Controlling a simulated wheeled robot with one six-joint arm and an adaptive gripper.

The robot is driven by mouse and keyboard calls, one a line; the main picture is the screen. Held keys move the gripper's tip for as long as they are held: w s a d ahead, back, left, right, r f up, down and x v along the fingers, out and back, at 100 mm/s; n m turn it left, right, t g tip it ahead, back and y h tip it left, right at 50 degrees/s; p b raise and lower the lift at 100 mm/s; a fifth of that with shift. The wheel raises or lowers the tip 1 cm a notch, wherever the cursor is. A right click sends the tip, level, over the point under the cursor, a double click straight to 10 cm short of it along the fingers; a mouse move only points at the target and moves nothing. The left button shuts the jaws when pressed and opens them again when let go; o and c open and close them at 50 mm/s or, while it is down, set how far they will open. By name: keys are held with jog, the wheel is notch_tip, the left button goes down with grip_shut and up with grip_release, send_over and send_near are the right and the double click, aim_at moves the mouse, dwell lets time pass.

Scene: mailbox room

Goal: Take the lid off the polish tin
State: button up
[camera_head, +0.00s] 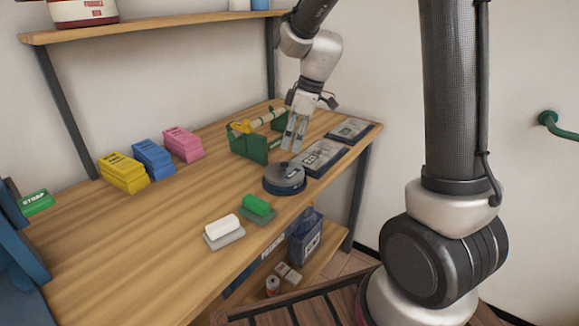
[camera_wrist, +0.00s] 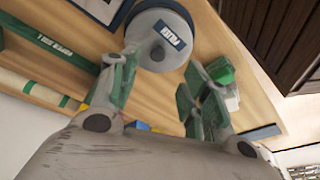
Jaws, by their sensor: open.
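The polish tin (camera_head: 285,182) is round and dark blue-grey. It stands on the wooden workbench near its front edge, seemingly with its lid on. In the wrist view the lid (camera_wrist: 150,48) shows as a grey disc with a blue label, just beyond the fingertips. My gripper (camera_head: 293,143) is open and points down, above and behind the tin in the head view. In the wrist view its two green-grey fingers (camera_wrist: 160,72) are spread apart with nothing between them.
A green holder (camera_head: 250,146) with a rolled item stands left of my gripper. Two flat dark cases (camera_head: 322,157) lie right of the tin. A green block (camera_head: 260,205) and a white block (camera_head: 222,227) lie in front. Yellow, blue and pink boxes (camera_head: 153,160) stand farther left.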

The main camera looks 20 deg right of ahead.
aim_at(284, 163)
jog(key=shift+n, duration=0.8)
jog(key=x, duration=0.8)
jog(key=shift+w+a, duration=0.1)
jog(key=shift+w, duration=0.1)
jog(key=shift+r, duration=0.1)
jog(key=c, duration=1)
